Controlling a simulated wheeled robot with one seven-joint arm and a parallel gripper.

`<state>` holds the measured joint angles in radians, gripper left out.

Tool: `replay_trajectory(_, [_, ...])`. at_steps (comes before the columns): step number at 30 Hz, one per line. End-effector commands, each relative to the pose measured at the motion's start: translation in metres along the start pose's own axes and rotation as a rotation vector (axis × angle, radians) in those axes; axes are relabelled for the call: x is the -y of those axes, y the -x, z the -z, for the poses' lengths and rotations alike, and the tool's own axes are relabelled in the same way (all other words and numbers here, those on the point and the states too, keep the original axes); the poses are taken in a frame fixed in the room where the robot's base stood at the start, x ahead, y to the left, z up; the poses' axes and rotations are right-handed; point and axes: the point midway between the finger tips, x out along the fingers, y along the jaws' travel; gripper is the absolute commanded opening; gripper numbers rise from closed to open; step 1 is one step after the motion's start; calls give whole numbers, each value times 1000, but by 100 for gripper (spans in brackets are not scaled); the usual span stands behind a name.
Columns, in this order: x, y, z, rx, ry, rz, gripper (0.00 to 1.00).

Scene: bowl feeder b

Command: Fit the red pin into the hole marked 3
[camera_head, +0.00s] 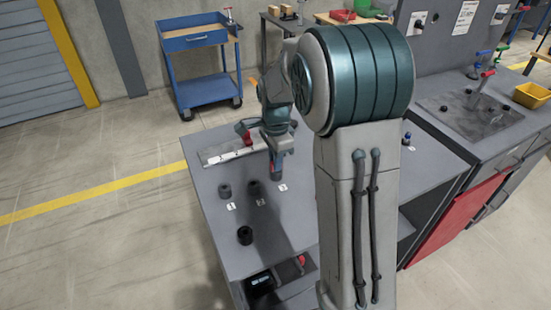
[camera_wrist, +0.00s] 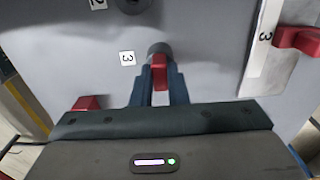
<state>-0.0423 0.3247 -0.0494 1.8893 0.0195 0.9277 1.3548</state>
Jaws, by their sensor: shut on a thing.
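My gripper (camera_head: 276,172) is shut on the red pin (camera_wrist: 159,72), which shows between its two fingers in the wrist view. The round grey collar (camera_wrist: 158,48) beside the white label 3 (camera_wrist: 127,58) lies directly beyond the pin, and the pin overlaps its near edge in that view. I cannot tell whether the pin tip is above the hole or inside it. In the head view my gripper points down close by label 3 (camera_head: 283,187), and it hides the collar there.
Collars stand by label 1 (camera_head: 231,206) and label 2 (camera_head: 262,202). A loose black ring-like part (camera_head: 245,236) lies nearer the front. A pale marked strip (camera_head: 222,154) with a red part (camera_head: 246,136) lies at the table's back left. A blue cart (camera_head: 200,60) stands behind.

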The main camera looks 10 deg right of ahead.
Motion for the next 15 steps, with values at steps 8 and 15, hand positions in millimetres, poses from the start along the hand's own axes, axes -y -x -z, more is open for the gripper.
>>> replay_trajectory(8, [0,0,0,0,0,-1,0])
replay_trajectory(15, [0,-1,0,0,0,-1,22])
